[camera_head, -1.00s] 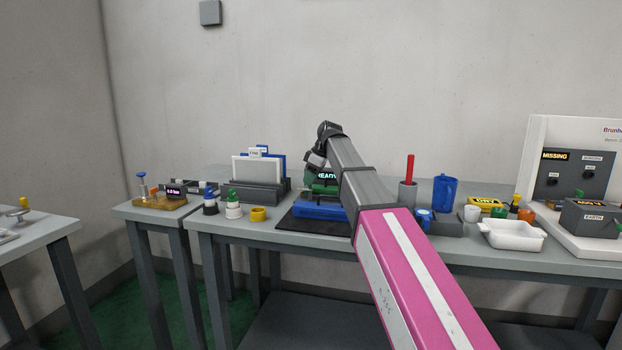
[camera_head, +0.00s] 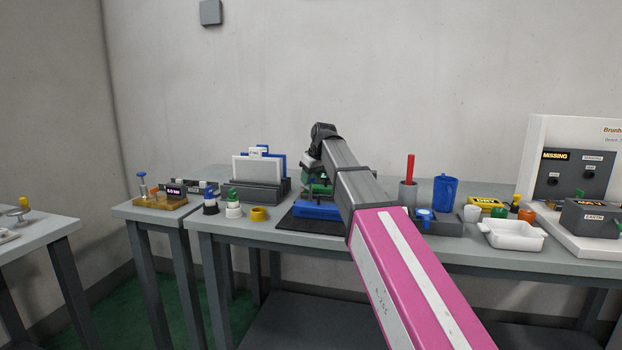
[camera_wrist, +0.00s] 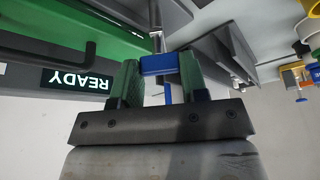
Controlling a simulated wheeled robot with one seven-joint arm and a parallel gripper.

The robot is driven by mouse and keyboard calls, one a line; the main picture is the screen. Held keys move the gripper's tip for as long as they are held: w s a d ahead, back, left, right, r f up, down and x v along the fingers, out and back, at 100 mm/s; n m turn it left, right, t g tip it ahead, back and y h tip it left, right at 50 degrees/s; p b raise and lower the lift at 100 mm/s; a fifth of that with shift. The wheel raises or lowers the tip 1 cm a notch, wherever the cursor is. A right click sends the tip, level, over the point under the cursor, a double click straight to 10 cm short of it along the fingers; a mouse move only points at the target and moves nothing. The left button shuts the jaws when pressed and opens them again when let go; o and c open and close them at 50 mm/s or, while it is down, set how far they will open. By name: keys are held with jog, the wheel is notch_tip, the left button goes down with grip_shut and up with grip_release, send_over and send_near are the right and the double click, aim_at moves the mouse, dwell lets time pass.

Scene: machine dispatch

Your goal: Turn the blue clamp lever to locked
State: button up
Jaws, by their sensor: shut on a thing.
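My gripper (camera_wrist: 160,64) has two green fingers, shut on the blue clamp lever (camera_wrist: 159,63), whose blue block sits between the fingertips. The green machine body (camera_wrist: 75,28) with a lit READY sign (camera_wrist: 78,79) is at the left, upside down in this view. In the head view my arm covers most of the machine; only its blue base (camera_head: 317,211) and a bit of green show. The lever is hidden there.
The machine stands on a black mat (camera_head: 293,222). A grey rack with cards (camera_head: 255,193) is left of it. A grey cup with a red stick (camera_head: 408,191), a blue cup (camera_head: 445,192) and a white tray (camera_head: 512,236) stand to the right.

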jog(key=m+h, duration=0.1)
jog(key=m, duration=0.1)
jog(key=m+t+h, duration=0.1)
jog(key=m, duration=0.2)
jog(key=shift+a+m, duration=0.1)
jog(key=shift+m, duration=0.2)
jog(key=m+h, duration=0.2)
jog(key=m, duration=0.3)
dwell(0.4)
jog(key=o, duration=0.9)
jog(key=v, duration=1.1)
jog(key=shift+a, duration=0.15)
